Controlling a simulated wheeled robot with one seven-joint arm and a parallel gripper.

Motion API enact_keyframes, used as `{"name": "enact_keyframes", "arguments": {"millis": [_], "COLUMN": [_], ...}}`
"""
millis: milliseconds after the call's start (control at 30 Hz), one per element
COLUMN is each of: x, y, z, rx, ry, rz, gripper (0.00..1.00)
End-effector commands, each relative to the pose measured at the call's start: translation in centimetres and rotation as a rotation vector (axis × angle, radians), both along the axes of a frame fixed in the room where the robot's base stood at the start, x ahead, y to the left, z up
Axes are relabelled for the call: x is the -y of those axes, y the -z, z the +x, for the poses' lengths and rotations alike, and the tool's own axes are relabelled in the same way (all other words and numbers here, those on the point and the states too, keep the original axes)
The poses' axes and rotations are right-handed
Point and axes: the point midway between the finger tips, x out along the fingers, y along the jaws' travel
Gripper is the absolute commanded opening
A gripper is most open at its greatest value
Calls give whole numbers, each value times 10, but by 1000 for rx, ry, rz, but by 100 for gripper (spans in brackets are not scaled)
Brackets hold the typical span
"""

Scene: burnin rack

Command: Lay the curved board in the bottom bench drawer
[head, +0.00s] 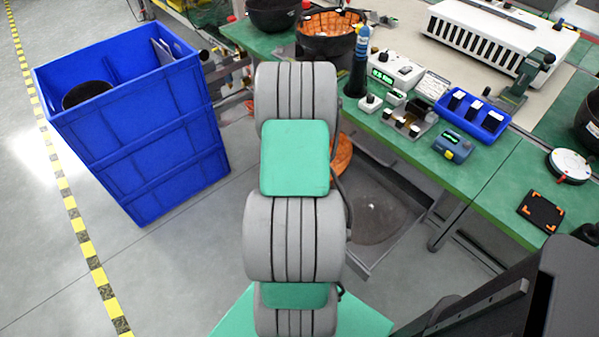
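An open grey drawer (385,240) extends from under the green bench, low near the floor, with a dark bottom. My arm crosses in front of its left side. An orange curved piece (343,153) shows beside my arm above the drawer area. It is mostly hidden, so I cannot tell whether it is the curved board or what it rests on. My gripper is not in view, hidden behind or beyond my arm links, so I cannot see whether it holds anything.
A stack of blue crates (150,130) stands at left, with a dark round object (87,94) in the top one. The green bench (480,180) carries a blue tray (472,113), instruments, a black bowl with orange inside (330,22) and a white rack unit (495,35). Floor between is clear.

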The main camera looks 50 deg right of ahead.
Motion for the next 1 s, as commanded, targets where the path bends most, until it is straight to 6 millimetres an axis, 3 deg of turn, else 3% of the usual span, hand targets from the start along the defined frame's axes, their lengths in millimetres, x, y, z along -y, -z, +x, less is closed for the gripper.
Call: {"name": "enact_keyframes", "arguments": {"millis": [333, 367, 600, 867, 1000], "x": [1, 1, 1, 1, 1], "y": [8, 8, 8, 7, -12], "z": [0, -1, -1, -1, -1], "rx": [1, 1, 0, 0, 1], "ry": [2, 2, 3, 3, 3], "rz": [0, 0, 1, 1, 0], "gripper": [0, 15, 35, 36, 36]}}
